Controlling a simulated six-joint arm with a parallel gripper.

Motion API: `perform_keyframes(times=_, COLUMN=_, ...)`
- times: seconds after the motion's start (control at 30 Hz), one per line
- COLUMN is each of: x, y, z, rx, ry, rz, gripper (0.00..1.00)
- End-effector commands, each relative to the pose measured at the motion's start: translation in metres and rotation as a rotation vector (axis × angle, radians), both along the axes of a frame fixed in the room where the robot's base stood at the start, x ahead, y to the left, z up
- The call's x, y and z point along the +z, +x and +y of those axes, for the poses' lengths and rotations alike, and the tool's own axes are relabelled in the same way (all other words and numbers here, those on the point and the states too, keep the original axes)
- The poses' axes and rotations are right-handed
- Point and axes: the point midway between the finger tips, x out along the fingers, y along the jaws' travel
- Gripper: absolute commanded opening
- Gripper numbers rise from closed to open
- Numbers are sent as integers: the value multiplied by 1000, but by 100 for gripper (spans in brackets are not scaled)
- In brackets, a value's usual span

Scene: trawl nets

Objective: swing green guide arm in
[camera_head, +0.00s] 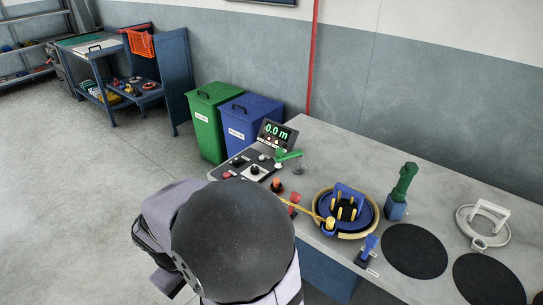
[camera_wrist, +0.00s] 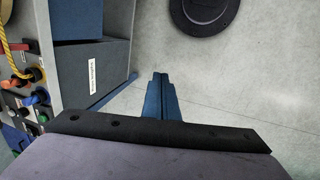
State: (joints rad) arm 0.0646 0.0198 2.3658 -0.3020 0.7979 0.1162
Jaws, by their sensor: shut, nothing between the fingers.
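The green guide arm (camera_head: 289,155) sits on a short grey post at the back edge of the bench, just right of the control panel. It appears to point left, over the panel's edge. I cannot make it out for certain in the wrist view. My gripper (camera_wrist: 160,78) shows in the wrist view as two blue fingers closed together, empty, above the grey floor. It is away from the guide arm. In the head view my gripper is hidden behind my own dark round arm joint.
A yellow line runs to a blue and yellow drum (camera_head: 372,212). A green-topped blue fitting (camera_head: 397,209) stands right of it. Green (camera_head: 207,130) and blue (camera_head: 250,123) bins stand behind the bench.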

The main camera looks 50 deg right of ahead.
Motion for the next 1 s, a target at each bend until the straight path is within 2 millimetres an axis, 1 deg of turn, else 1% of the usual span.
perform_keyframes(times=0.03, x=-11, y=12, z=-19, rx=1, ry=-52, rz=7, gripper=0)
perform_keyframes(times=0.07, x=-13, y=19, z=-31, rx=3, ry=-86, rz=13, gripper=0)
perform_keyframes(times=0.1, x=-15, y=29, z=-48, rx=5, ry=-134, rz=15, gripper=0)
perform_keyframes(times=0.17, x=-17, y=44, z=-73, rx=8, ry=-210, rz=20, gripper=0)
perform_keyframes(times=0.2, x=-17, y=54, z=-91, rx=8, ry=-261, rz=22, gripper=0)
perform_keyframes(times=0.27, x=-18, y=68, z=-117, rx=9, ry=-339, rz=23, gripper=0)
perform_keyframes(times=0.3, x=-18, y=78, z=-135, rx=8, ry=-392, rz=24, gripper=0)
perform_keyframes(times=0.37, x=-17, y=92, z=-161, rx=8, ry=-472, rz=22, gripper=0)
perform_keyframes(times=0.4, x=-16, y=101, z=-178, rx=6, ry=-527, rz=19, gripper=0)
perform_keyframes(times=0.6, x=-4, y=146, z=-261, rx=-2, ry=-807, rz=-10, gripper=0)
perform_keyframes(times=0.7, x=5, y=166, z=-297, rx=-5, ry=-946, rz=-33, gripper=0)
perform_keyframes(times=0.8, x=14, y=183, z=-327, rx=-6, ry=-1072, rz=-60, gripper=0)
perform_keyframes(times=0.9, x=23, y=196, z=-349, rx=-4, ry=-1181, rz=-85, gripper=0)
perform_keyframes(times=1.0, x=31, y=206, z=-364, rx=-1, ry=-1265, rz=-110, gripper=0)
